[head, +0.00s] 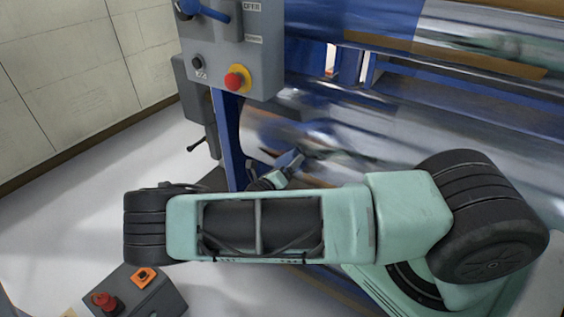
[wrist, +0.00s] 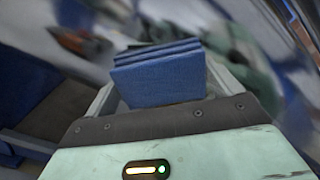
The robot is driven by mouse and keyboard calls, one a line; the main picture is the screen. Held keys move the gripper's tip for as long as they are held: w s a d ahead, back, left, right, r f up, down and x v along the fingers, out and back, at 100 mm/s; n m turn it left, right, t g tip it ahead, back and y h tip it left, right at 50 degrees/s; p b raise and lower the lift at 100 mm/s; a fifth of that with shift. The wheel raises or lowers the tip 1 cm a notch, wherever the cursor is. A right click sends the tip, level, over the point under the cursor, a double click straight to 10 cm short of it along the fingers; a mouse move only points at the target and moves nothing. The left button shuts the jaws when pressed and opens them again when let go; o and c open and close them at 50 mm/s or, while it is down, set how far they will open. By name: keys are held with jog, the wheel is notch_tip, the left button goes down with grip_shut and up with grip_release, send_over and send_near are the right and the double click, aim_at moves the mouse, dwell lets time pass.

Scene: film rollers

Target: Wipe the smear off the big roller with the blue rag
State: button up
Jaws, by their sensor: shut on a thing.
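The blue rag (wrist: 158,78) is a folded pad held between my gripper's fingers (wrist: 160,92) in the wrist view. In the head view my gripper (head: 284,165) is small and partly hidden behind my arm, close to the lower left part of the big roller (head: 400,135). The roller is shiny, with blurred reflections. I cannot tell whether the rag touches it. I cannot clearly tell a smear from the reflections in either view.
A grey control box (head: 238,45) with a red button on yellow hangs left of the rollers on a blue frame (head: 232,140). Open pale floor (head: 95,200) lies to the left, before a panelled wall (head: 75,70).

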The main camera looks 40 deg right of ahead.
aim_at(297, 170)
jog(key=shift+s+d+r+p, duration=0.1)
jog(key=shift+s+d+p, duration=0.25)
jog(key=shift+s+p, duration=0.35)
jog(key=shift+s+d+r+p, duration=0.1)
jog(key=shift+s+d+p, duration=0.3)
jog(key=shift+s, duration=0.6)
jog(key=shift+s+d+f, duration=0.2)
jog(key=shift+s, duration=0.4)
